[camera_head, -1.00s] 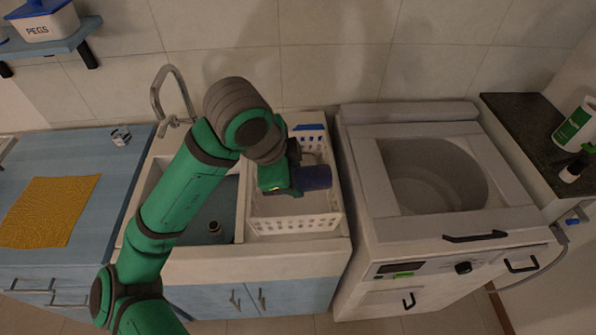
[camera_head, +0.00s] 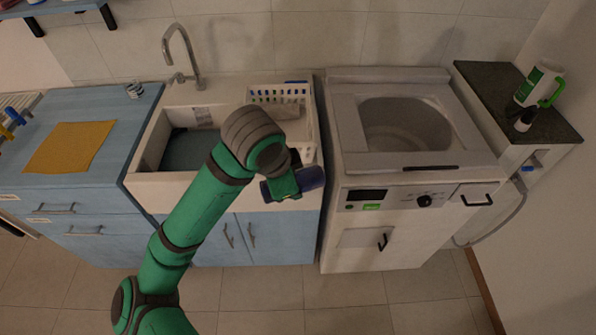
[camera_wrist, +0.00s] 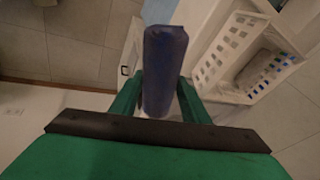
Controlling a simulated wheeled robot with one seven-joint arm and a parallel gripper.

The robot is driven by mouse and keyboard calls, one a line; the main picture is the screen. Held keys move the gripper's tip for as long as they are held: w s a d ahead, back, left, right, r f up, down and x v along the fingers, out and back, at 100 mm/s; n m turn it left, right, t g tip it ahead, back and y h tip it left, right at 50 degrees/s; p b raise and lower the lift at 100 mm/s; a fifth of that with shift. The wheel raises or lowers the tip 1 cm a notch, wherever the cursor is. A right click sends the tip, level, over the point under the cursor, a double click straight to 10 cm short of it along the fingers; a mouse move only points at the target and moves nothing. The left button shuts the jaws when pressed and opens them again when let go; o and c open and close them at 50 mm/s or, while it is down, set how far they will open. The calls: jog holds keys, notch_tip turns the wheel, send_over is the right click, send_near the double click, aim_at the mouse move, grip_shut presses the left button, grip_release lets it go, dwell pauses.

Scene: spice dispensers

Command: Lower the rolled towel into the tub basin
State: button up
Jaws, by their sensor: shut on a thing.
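The rolled towel (camera_head: 313,177) is dark blue. My gripper (camera_head: 296,181) is shut on it, in front of the sink cabinet's right end, near the gap beside the washing machine. In the wrist view the towel (camera_wrist: 165,70) stands out lengthwise between the two green fingers. The top-loading washing machine (camera_head: 345,110) is to the right, with its round tub basin (camera_head: 405,125) open and seemingly empty. The sink basin (camera_head: 190,150) is to the left, partly hidden by my arm. The towel is apart from both.
A white perforated basket (camera_head: 309,125) stands at the sink's right side and also shows in the wrist view (camera_wrist: 240,40). A chrome faucet (camera_head: 183,55) rises behind the sink. A dark side counter (camera_head: 490,85) holds a green-and-white bottle (camera_head: 535,85). The floor in front is clear.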

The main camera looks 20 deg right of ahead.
jog(key=w+a+f+n+y, duration=0.1)
jog(key=a+f+n, duration=0.1)
jog(key=f, duration=0.4)
jog(key=w+a+f+n+y, duration=0.1)
jog(key=a+f+n, duration=0.1)
jog(key=f+n, duration=0.3)
jog(key=w+a+f+n+t+y, duration=0.1)
jog(key=a+f+n, duration=0.1)
jog(key=f, duration=0.5)
jog(key=shift+w+a+f+n+y, duration=0.25)
jog(key=shift+w+f+n+y, duration=0.1)
jog(key=shift+n, duration=0.45)
jog(key=shift+c, duration=0.2)
jog(key=a+f+n+y, duration=0.1)
jog(key=f+n, duration=0.1)
jog(key=f, duration=0.3)
jog(key=w+a+f+n+y, duration=0.1)
jog(key=a+f+n, duration=0.1)
jog(key=f, duration=0.3)
jog(key=w+a+f+n+g+y, duration=0.1)
jog(key=a+f+n, duration=0.1)
jog(key=f+n, duration=0.2)
jog(key=shift+a+f, duration=0.2)
jog(key=shift+f, duration=0.5)
